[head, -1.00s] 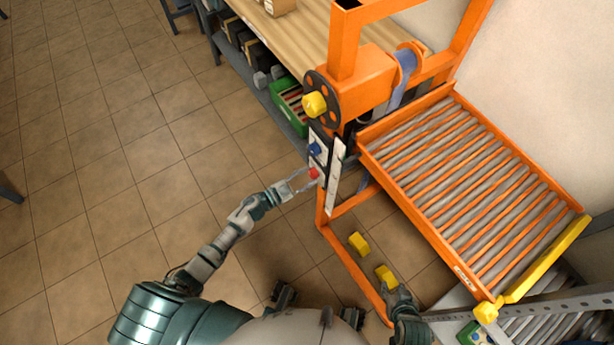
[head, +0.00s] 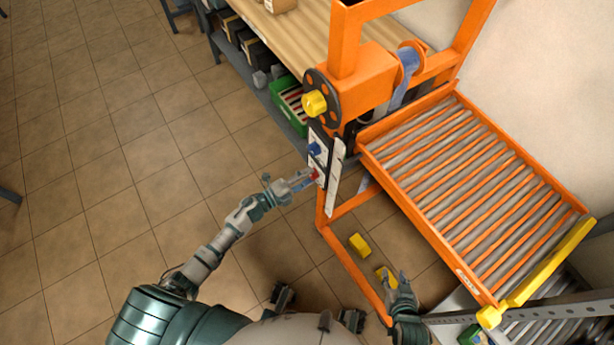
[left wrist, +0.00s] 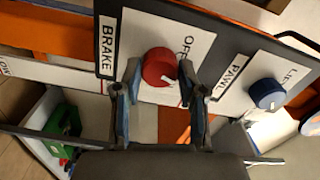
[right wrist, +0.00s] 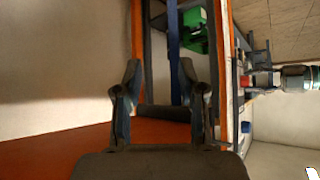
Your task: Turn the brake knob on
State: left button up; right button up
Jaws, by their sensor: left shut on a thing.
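The red brake knob (head: 315,174) sits on the control panel on the orange frame's post. The wrist view also shows these fingers (left wrist: 161,84). My right gripper (head: 402,283) is open and empty, low beside the orange frame; its fingers show apart in the right wrist view (right wrist: 158,78).
A blue knob (head: 315,148) is above the red one, also seen in the left wrist view (left wrist: 267,93). A yellow hub (head: 314,104) is higher up. The roller conveyor (head: 470,200) stands right. Yellow blocks (head: 359,245) lie low by the frame. Floor at left is clear.

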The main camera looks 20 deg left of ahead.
pick_arm(q)
jog(key=m, duration=0.1)
jog(key=m+b, duration=0.1)
jog(key=m, duration=0.1)
jog(key=shift+s+f, duration=0.15)
jog(key=shift+f, duration=0.15)
jog(key=shift+d+m, duration=0.1)
jog(key=shift+m, duration=1)
pick_arm(e)
jog(key=shift+w+a+r+t+y, duration=0.15)
jog(key=shift+w+a+r+t, duration=0.1)
jog(key=shift+w+r+t, duration=0.3)
jog(key=shift+w+a+r+t+y, duration=0.1)
jog(key=shift+w+a+r+t, duration=0.2)
jog(key=shift+w+r+t, duration=0.25)
jog(key=shift+w+a+r+t+y, duration=0.15)
jog(key=shift+w+a+r+t, duration=0.2)
jog(key=shift+w, duration=0.35)
pick_arm(q)
jog(key=shift+s+f, duration=0.1)
jog(key=shift+f, duration=0.05)
pick_arm(e)
jog(key=shift+d, duration=0.1)
pick_arm(q)
jog(key=o, duration=0.9)
jog(key=shift+o, duration=1.2)
jog(key=shift+r, duration=0.2)
